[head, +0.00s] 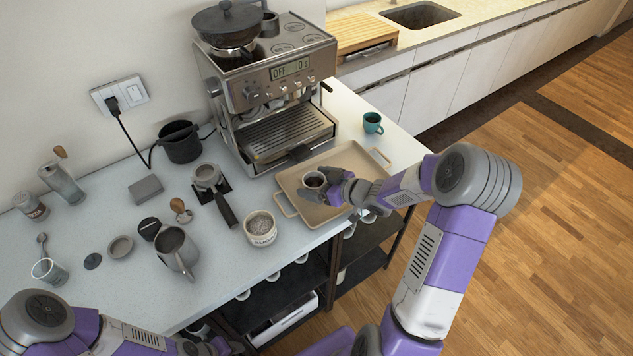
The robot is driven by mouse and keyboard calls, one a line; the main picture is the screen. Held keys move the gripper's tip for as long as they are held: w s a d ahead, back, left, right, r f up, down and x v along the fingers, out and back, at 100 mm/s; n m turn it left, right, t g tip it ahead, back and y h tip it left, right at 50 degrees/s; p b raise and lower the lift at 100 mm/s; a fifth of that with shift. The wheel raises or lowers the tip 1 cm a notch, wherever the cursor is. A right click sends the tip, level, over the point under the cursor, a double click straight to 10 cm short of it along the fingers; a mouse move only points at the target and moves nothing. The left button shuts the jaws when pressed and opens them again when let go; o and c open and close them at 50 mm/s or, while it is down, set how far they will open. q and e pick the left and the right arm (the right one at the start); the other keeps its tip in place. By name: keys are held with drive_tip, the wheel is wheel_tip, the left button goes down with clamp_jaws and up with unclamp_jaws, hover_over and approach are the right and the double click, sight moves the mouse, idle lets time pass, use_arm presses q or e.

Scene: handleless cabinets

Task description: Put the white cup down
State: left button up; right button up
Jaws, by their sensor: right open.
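The white cup (315,181), with dark liquid in it, stands upright on the beige tray (349,158), toward its left side. My right gripper (322,188) is open at the cup, with its fingers beside the cup's front and right. Whether the fingers touch the cup I cannot tell. My left arm comes in at the bottom left, and its gripper (218,347) is partly cut off at the bottom edge, below the counter front. Its jaw state does not show.
An espresso machine (269,91) stands behind the tray. A white canister (260,229), a portafilter (212,187) and a metal pitcher (177,250) stand to the left. The counter's right end past the tray is narrow.

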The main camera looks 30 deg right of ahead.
drive_tip(key=shift+r, duration=0.1)
drive_tip(key=shift+s+d+r, duration=0.1)
drive_tip(key=shift+d+r, duration=0.05)
drive_tip(key=shift+r, duration=0.05)
drive_tip(key=p+v, duration=0.3)
drive_tip(key=v, duration=0.8)
drive_tip(key=shift+s, duration=0.4)
